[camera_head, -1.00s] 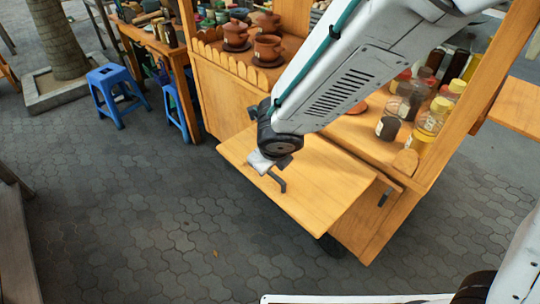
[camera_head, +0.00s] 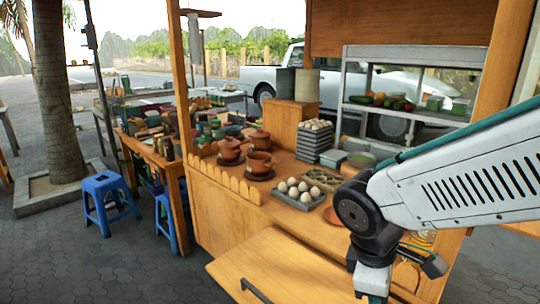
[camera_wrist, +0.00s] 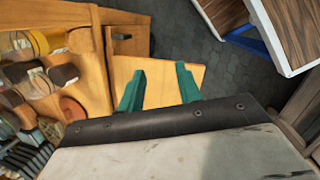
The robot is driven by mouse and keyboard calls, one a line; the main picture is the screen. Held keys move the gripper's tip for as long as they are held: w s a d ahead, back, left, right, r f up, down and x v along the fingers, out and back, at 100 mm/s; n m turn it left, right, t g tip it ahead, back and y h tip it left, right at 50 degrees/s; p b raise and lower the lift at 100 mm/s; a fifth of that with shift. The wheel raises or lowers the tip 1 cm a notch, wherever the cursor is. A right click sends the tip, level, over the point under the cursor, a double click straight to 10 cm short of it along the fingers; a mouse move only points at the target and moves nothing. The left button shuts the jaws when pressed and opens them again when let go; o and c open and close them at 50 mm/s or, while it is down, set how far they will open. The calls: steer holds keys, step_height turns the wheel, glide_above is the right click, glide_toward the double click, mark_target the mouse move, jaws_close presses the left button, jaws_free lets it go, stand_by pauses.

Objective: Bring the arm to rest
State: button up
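My gripper (camera_wrist: 160,72) shows in the wrist view as two green fingers spread apart with nothing between them. Beyond the fingers lies the cart's wooden fold-out shelf (camera_wrist: 171,66). In the head view my arm reaches in from the right and bends at a dark wrist joint, with the gripper end pointing down in front of the cart counter. The fingertips are cut off by the bottom edge there.
Lidded clay pots (camera_head: 229,149) and a tray of eggs (camera_head: 299,194) stand on the wooden counter. Jars (camera_wrist: 38,45) stand close by in the wrist view. A wooden post rises at the right. Blue stools (camera_head: 108,197) stand on open paving at the left.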

steer(key=s+d+r+m+y, duration=0.3)
steer(key=s+d+r+m, duration=0.4)
steer(key=m, duration=0.5)
steer(key=s+r, duration=0.1)
steer(key=s, duration=0.1)
steer(key=shift+s+d+r+t, duration=0.25)
steer(key=shift+s+d+t, duration=0.05)
steer(key=shift+s+t, duration=0.1)
